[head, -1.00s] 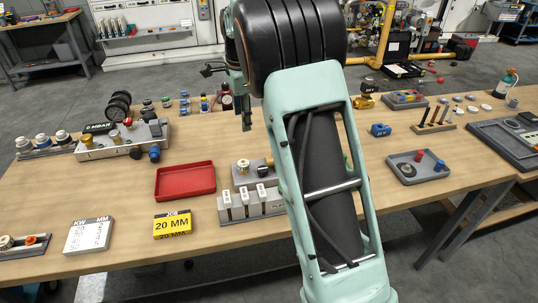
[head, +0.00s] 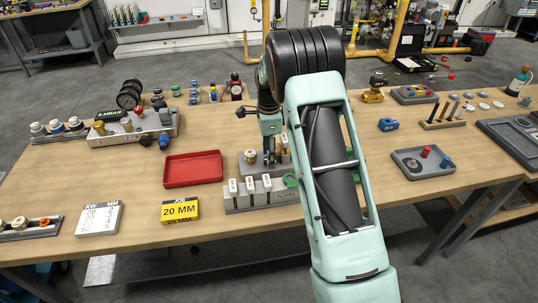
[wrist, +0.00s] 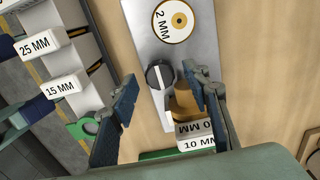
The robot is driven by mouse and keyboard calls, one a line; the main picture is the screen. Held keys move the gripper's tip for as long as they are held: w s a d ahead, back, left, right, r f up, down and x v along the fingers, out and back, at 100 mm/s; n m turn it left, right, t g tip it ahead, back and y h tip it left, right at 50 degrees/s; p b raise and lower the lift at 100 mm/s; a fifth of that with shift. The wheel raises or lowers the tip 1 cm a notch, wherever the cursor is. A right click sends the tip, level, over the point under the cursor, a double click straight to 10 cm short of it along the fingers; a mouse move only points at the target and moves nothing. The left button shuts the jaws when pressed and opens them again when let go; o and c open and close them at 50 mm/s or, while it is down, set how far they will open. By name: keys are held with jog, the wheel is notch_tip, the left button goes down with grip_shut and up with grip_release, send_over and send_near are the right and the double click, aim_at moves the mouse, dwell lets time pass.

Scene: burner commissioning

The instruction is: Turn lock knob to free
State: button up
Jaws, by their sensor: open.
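The lock knob (wrist: 158,75) is a small black round knob with a white line, on a grey plate (wrist: 143,20) in the wrist view. Beside it is a brass-coloured part (wrist: 184,102), partly hidden by my right finger. My gripper (wrist: 160,78) is open, its two blue-padded fingers on either side of the knob, with gaps showing between them and the knob. I cannot tell how far above the knob the tips are. In the head view my gripper (head: 269,158) points down over the grey fixture (head: 246,171); the knob is hidden there.
A rack of labelled plates (head: 237,202) stands just in front of the fixture; its 15 MM plate (wrist: 66,86) is near my left finger. A 10 MM plate (wrist: 198,143) lies near my right finger. A red tray (head: 193,168) is to the left.

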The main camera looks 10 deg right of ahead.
jog(key=shift+f, duration=0.4)
jog(key=shift+c, duration=0.7)
jog(key=c, duration=1.1)
jog(key=shift+o, duration=0.2)
